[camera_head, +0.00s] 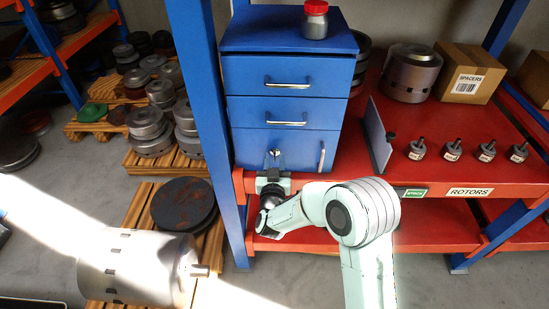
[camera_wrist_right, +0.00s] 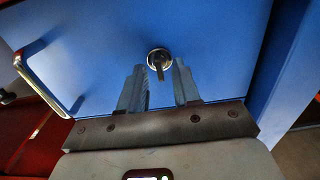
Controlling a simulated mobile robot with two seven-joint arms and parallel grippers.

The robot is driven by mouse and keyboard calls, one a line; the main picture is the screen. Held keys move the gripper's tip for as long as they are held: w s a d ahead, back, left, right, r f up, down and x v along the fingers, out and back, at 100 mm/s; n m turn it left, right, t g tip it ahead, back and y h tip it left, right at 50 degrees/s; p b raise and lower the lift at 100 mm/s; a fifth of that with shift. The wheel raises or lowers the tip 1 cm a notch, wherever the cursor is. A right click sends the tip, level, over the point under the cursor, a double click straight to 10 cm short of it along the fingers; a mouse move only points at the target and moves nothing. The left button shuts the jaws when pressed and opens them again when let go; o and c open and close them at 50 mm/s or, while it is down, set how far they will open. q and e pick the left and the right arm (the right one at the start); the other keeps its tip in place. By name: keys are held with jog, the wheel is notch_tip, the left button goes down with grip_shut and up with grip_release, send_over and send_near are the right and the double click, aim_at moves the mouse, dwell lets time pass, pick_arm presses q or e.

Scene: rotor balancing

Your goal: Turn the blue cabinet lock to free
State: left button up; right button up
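The blue cabinet (camera_head: 240,75) stands on the red shelf, with two drawers above a lower door that has an upright handle (camera_head: 322,156). The lock (camera_wrist_right: 158,54) is a round metal cylinder with a small dark lever or key, on the blue door. The lever points down and slightly right in the right wrist view. My right gripper (camera_wrist_right: 159,70) is open, with one finger on each side just below the lock and the lever's end near the gap. In the head view my right gripper (camera_head: 273,160) is at the door and largely hides the lock. My left gripper is not in view.
A red-lidded jar (camera_head: 315,20) stands on the cabinet. A grey upright plate (camera_head: 376,135) and several small rotors stand to its right on the red shelf (camera_head: 410,170). A blue post (camera_head: 205,100) is close on the left. A large metal rotor (camera_head: 135,265) lies at lower left.

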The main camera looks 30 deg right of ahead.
jog(key=shift+w+d, duration=0.25)
jog(key=shift+w, duration=0.15)
grip_shut()
